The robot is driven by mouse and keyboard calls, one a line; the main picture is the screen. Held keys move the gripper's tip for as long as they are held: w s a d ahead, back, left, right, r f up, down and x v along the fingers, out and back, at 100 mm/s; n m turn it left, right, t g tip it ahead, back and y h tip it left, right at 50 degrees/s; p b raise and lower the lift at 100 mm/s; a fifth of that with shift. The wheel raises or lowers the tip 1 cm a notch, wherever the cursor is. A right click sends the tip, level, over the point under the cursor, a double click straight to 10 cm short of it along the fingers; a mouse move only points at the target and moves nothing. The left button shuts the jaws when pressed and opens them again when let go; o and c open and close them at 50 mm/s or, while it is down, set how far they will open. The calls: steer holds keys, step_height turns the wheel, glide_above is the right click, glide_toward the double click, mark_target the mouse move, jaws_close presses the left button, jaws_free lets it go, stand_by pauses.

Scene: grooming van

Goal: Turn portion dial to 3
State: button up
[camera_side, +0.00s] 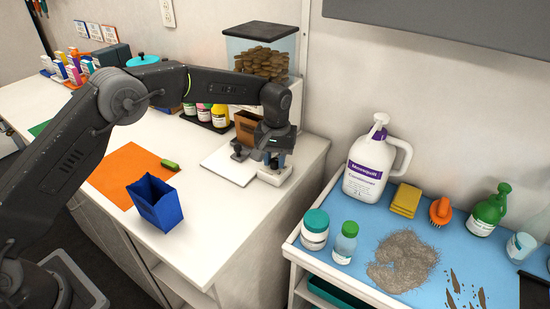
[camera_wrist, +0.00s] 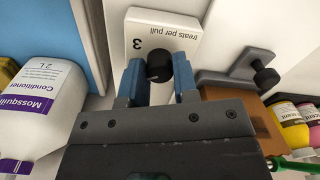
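The portion dial (camera_wrist: 158,67) is a black knob on a white box (camera_wrist: 140,30) marked "treats per pull". A printed 3 shows beside the knob; any other numbers are hidden. My gripper (camera_wrist: 158,80) has its two blue fingertips on either side of the knob, with no clear gap, so it looks shut on it. In the side view my gripper (camera_side: 272,158) points down over the small white box (camera_side: 277,176) at the counter's right end. The dial is hidden there. The treat dispenser (camera_side: 262,55), with a clear hopper of brown treats, stands behind.
A dark lever (camera_wrist: 238,75) with a black knob sits close beside the dial. A blue bag (camera_side: 156,203) is at the counter front. A blue-topped cart (camera_side: 345,275) stands right.

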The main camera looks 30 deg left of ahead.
mark_target(276, 160)
steer(key=c, duration=0.4)
steer(key=shift+m, duration=1.6)
steer(key=shift+c, duration=0.2)
steer(key=o, duration=0.9)
steer(key=r, duration=1.4)
steer(key=shift+d, duration=0.2)
